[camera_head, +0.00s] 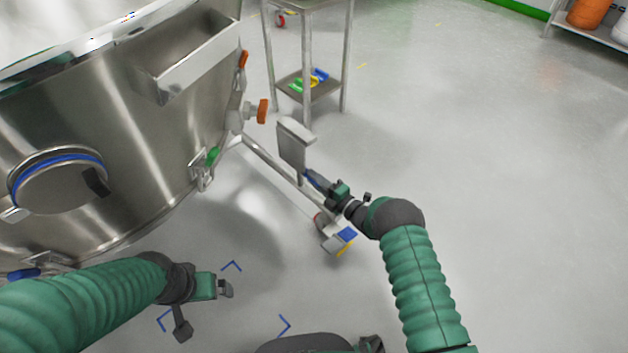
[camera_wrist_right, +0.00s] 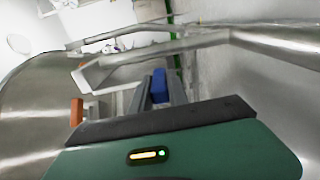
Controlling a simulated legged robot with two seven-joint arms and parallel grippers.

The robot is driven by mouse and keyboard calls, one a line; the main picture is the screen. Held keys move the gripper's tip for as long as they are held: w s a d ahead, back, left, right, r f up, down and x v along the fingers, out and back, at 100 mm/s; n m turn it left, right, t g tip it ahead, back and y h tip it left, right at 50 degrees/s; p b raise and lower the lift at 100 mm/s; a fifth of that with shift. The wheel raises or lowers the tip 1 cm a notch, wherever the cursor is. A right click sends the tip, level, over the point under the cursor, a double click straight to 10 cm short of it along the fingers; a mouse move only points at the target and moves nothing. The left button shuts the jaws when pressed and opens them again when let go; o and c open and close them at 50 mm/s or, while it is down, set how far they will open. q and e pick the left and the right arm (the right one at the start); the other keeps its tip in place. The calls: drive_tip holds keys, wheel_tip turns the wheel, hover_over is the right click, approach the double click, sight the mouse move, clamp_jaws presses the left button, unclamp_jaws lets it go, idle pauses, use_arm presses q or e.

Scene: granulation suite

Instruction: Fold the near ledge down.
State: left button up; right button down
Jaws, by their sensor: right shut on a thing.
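A grey metal plate with a bent upper lip, which looks like the near ledge (camera_head: 292,150), stands steeply beside the steel vessel in the head view. It also shows in the right wrist view (camera_wrist_right: 105,68). My right gripper (camera_head: 312,180) is at the plate's lower right corner, shut on a small blue piece (camera_wrist_right: 159,86) between its fingers. Whether the blue piece is joined to the plate is hard to tell. My left gripper (camera_head: 226,288) is low over the floor, away from the plate; its finger gap is unclear.
The large steel vessel (camera_head: 135,120) fills the left, with an orange knob (camera_head: 262,111) and a tube frame on a caster (camera_head: 335,238). A small steel table (camera_head: 318,92) stands behind.

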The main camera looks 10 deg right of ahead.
drive_tip(key=shift+f, duration=0.25)
drive_tip(key=c, duration=1.4)
unclamp_jaws()
drive_tip(key=shift+d, duration=0.1)
drive_tip(key=shift+o, duration=0.6)
drive_tip(key=shift+r, duration=0.1)
drive_tip(key=shift+s+d+r+p, duration=0.1)
drive_tip(key=shift+s+d+p, duration=0.1)
drive_tip(key=shift+p, duration=0.15)
drive_tip(key=p+v, duration=0.8)
drive_tip(key=v, duration=0.8)
drive_tip(key=shift+s, duration=0.2)
